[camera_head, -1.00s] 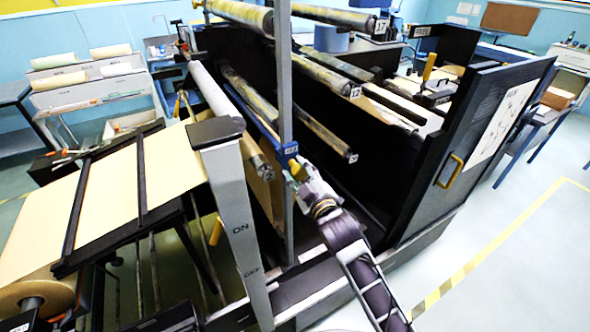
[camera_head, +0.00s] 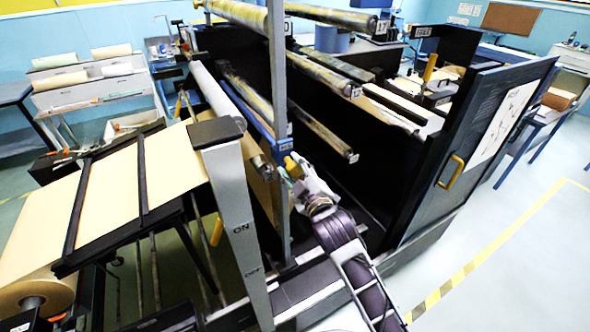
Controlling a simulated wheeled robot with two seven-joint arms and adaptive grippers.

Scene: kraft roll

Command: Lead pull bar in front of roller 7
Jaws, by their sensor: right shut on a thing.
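The pull bar (camera_head: 250,115) is a long blue bar running back into the machine beside the pale front roller (camera_head: 215,95). Its near end has a blue block (camera_head: 284,145) and a yellow handle (camera_head: 292,166), next to the grey upright post. My right gripper (camera_head: 298,182) is shut on the yellow handle; its fingertips are partly hidden. A long roller (camera_head: 325,132) with a small white tag lies to the right of the bar, a little higher in the picture. The tag is too small to read surely, so I cannot tell if it is roller 7. My left gripper is out of view.
A grey post (camera_head: 279,90) stands close to my gripper. A lower roller tagged 2 (camera_head: 262,168) is just left of the bar's end. The black machine door (camera_head: 470,150) stands open at right. The ON/OFF column (camera_head: 232,195) is at left. Floor at right is free.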

